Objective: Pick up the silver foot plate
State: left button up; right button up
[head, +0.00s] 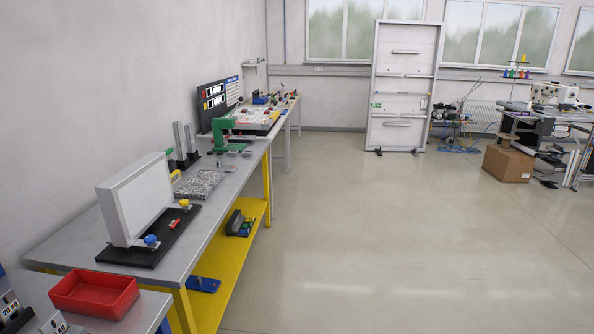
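I cannot single out a silver foot plate for certain in the head view. Small grey metal pieces (238,153) lie on the workbench near the green press (222,134), too small to tell apart. A speckled grey rectangular plate (199,184) lies flat in the middle of the bench. A white upright panel (138,200) stands on a black base (172,232), with blue and yellow knobs at its front. Neither of my grippers is in view.
The long grey workbench (226,182) with a yellow lower shelf (225,265) runs along the left wall. A red tray (93,293) sits near. A tall white frame (404,90) stands at the back; a cardboard box (508,163) sits right. The central floor is clear.

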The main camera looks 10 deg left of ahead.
aim_at(218, 167)
jog(key=i, duration=1.25)
jog(key=i+u, duration=0.1)
jog(key=i, duration=1.1)
jog(key=i+u, duration=0.35)
jog(key=i, duration=0.15)
jog(key=i+l+u, duration=0.1)
jog(key=i+u, duration=0.25)
jog(key=i, duration=0.15)
jog(key=i+l+u, duration=0.3)
jog(key=i, duration=0.15)
jog(key=i+u, duration=0.75)
jog(key=u, duration=0.15)
